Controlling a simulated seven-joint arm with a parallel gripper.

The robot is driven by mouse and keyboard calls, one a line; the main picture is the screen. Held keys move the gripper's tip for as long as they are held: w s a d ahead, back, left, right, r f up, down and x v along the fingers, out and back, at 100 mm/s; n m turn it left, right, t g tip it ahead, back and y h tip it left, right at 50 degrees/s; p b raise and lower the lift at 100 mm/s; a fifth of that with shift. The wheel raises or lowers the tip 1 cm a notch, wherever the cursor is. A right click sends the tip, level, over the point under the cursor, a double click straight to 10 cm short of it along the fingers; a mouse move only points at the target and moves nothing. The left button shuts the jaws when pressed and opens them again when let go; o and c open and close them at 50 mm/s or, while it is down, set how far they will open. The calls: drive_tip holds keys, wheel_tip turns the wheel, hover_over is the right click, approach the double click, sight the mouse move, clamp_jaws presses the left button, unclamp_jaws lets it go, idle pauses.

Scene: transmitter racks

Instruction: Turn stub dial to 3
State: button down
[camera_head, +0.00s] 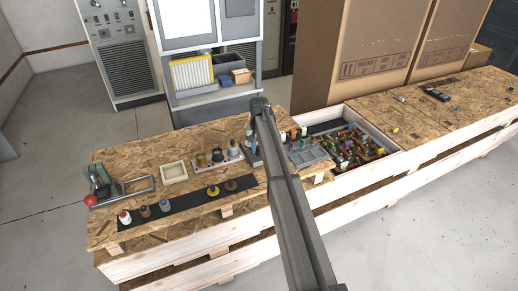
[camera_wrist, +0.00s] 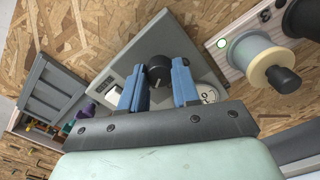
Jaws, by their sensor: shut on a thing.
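The stub dial (camera_wrist: 157,66) is a small black knob with a pale pointer mark. It stands on a grey sloped panel (camera_wrist: 150,42) in the wrist view. My gripper (camera_wrist: 159,82) has its two blue fingers on either side of the knob and is shut on it. The fingers cover part of the panel face, and I cannot read any dial number. A white round gauge (camera_wrist: 208,94) and a white switch (camera_wrist: 113,97) sit on the same panel, both partly hidden. In the head view my arm hides the gripper and the dial.
A spool-like knob with a cream flange (camera_wrist: 258,68) and a green light stand close to the right. A grey tray (camera_wrist: 52,90) lies to the left. In the head view, an open crate (camera_head: 354,147) of small parts is right of my arm; a black mat (camera_head: 190,203) lies left.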

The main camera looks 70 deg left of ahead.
drive_tip(key=c, duration=0.8)
unclamp_jaws()
wheel_tip(320, 180, up, 14)
drive_tip(key=shift+f, duration=0.1)
idle(0.3)
